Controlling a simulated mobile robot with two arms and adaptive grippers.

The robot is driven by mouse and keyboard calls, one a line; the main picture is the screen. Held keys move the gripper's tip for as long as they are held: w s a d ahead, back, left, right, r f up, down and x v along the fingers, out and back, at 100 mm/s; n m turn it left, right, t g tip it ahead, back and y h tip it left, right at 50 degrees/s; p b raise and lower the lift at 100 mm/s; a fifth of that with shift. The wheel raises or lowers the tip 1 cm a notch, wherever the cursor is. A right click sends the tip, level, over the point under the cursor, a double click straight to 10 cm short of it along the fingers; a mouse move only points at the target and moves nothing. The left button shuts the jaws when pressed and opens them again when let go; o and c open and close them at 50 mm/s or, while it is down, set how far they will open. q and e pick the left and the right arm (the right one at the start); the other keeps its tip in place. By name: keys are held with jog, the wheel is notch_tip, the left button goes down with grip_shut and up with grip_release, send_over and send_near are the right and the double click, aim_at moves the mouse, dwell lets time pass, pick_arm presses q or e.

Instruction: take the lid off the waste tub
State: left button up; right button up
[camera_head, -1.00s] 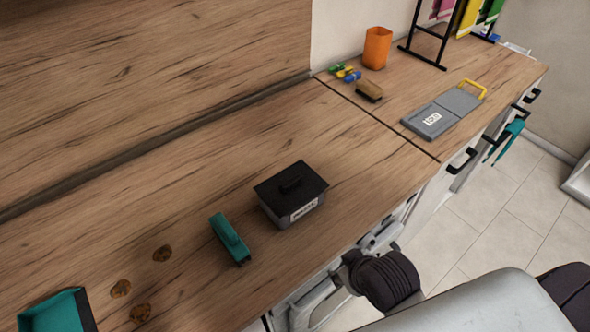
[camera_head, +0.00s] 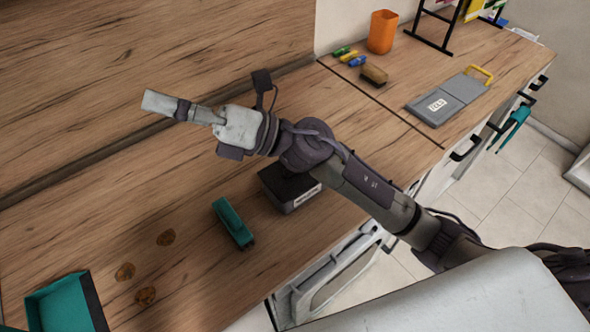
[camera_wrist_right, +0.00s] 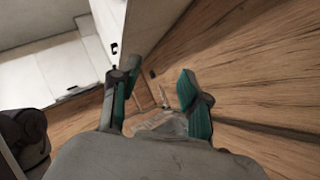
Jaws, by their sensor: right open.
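The waste tub (camera_head: 296,200) is a dark grey box with a label on its front, standing on the wooden counter. My right gripper (camera_head: 165,103) is held above the counter, to the left of and farther back than the tub in the head view, and holds nothing. In the right wrist view its two teal-padded fingers (camera_wrist_right: 157,92) stand apart. I cannot make out the tub in that view.
Brown stains (camera_head: 145,296) and a teal dustpan (camera_head: 62,305) are at the lower left. A grey scale (camera_head: 448,100), a brown brush (camera_head: 374,75) and an orange cup (camera_head: 382,32) are farther right.

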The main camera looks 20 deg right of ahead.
notch_tip(320, 180, down, 2)
jog(key=s+a+f+n+g+h, duration=0.1)
jog(key=s+a+n+g+h, duration=0.15)
jog(key=n+g, duration=0.4)
jog(key=n+h+p, duration=0.3)
jog(key=n+h, duration=0.6)
jog(key=h, duration=1.1)
send_over(295, 170)
jog(key=shift+t, duration=0.45)
jog(key=f, duration=1.9)
jog(key=shift+w+d+f, duration=0.2)
jog(key=shift+w+d, duration=0.2)
jog(key=f+p, duration=0.2)
jog(key=f, duration=0.1)
jog(key=f+p, duration=0.1)
jog(key=shift+a+f, duration=0.25)
jog(key=shift+f, duration=0.45)
jog(key=shift+w, duration=0.1)
grip_shut()
